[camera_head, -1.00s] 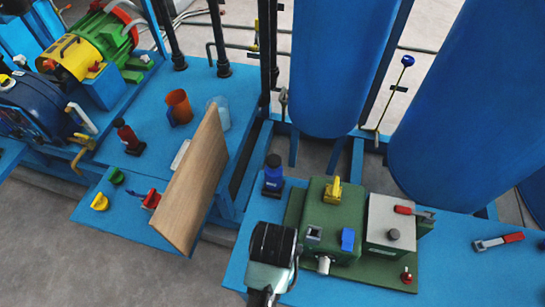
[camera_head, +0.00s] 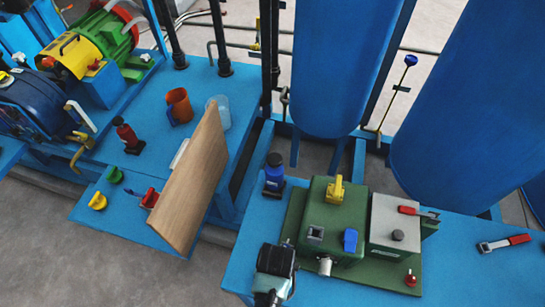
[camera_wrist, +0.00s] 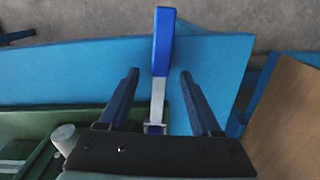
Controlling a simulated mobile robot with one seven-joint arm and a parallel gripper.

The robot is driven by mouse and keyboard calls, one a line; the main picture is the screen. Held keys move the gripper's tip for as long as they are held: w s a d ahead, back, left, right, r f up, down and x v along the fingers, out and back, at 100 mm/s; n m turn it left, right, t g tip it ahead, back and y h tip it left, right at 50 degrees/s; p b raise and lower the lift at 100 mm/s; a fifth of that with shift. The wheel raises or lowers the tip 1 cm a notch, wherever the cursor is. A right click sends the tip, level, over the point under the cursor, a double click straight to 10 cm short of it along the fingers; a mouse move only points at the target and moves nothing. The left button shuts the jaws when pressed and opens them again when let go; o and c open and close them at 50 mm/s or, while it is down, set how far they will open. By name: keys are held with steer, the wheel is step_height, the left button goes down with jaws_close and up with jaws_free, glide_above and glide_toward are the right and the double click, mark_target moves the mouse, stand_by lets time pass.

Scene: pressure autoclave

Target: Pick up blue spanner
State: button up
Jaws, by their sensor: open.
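The blue spanner (camera_wrist: 163,42) shows in the wrist view, with a blue handle pointing up the picture and a silver shank running down toward the gripper palm. My gripper (camera_wrist: 158,76) is open, with one dark finger on each side of the spanner's shank and a visible gap on both sides. The lower end of the spanner is partly hidden by the gripper body.
A green box (camera_head: 325,215) with a yellow valve handle and a blue knob (camera_head: 350,240) stands right of my wrist. A blue bottle (camera_head: 274,172) stands behind it. A red-handled tool (camera_head: 504,243) lies far right. A wooden board (camera_head: 190,190) leans at the left.

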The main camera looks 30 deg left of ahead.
steer(key=shift+f, duration=0.45)
steer(key=shift+c, duration=0.2)
jaws_close()
steer(key=shift+r, duration=0.15)
step_height(320, 180, up, 18)
steer(key=p, duration=0.2)
stand_by(0.3)
